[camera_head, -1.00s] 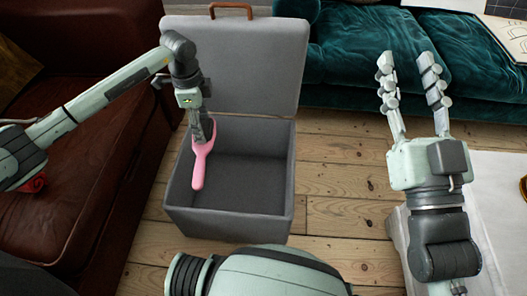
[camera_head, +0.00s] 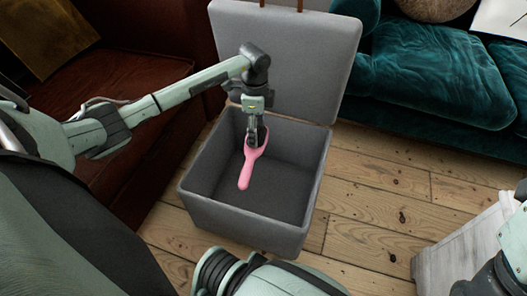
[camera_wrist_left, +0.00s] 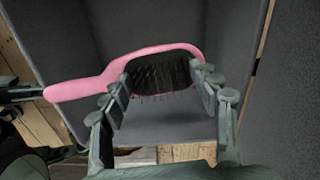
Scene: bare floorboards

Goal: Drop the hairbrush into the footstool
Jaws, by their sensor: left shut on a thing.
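The pink hairbrush (camera_head: 246,170) hangs in my left gripper (camera_head: 257,136), its handle pointing down within the open box of the footstool. In the left wrist view, the gripper (camera_wrist_left: 162,84) has its fingers on either side of the brush head, and the hairbrush (camera_wrist_left: 82,90) shows dark bristles. The grey footstool (camera_head: 240,223) is a square hollow box with its padded lid (camera_head: 290,60) raised at the back. Its visible inside floor is bare. Only part of my right gripper (camera_head: 516,238) shows at the right edge; its fingers cannot be made out.
A brown leather sofa (camera_head: 120,75) stands left of the footstool and a teal velvet sofa (camera_head: 435,75) behind to the right. A pale white table (camera_head: 455,252) is at the lower right. Bare floorboards (camera_head: 375,195) lie between.

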